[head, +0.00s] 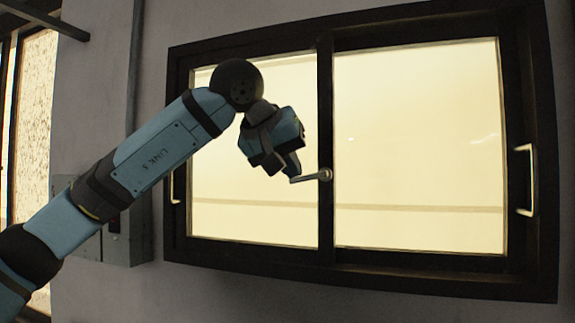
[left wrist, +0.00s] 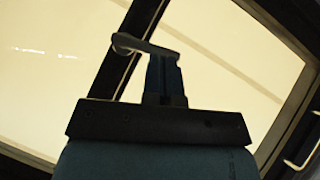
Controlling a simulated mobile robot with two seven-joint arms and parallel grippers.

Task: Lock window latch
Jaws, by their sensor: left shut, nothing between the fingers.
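The dark-framed window (head: 328,100) has two bright panes. Its metal latch (head: 311,178) sits on the middle upright, with a round pivot and a lever pointing left, nearly level. My left gripper (head: 293,172) is shut and empty, its fingertips just above the lever's free end in the head view. In the left wrist view the closed fingers (left wrist: 163,70) reach up to the latch lever (left wrist: 150,46), overlapping its free end. I cannot tell whether they touch it. My right gripper is not in view.
A pull handle (head: 527,180) is on the window's right side, and another (head: 174,187) on its left. A grey wall box (head: 125,225) with a conduit (head: 135,60) stands left of the window, behind my left arm. The space before the right pane is clear.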

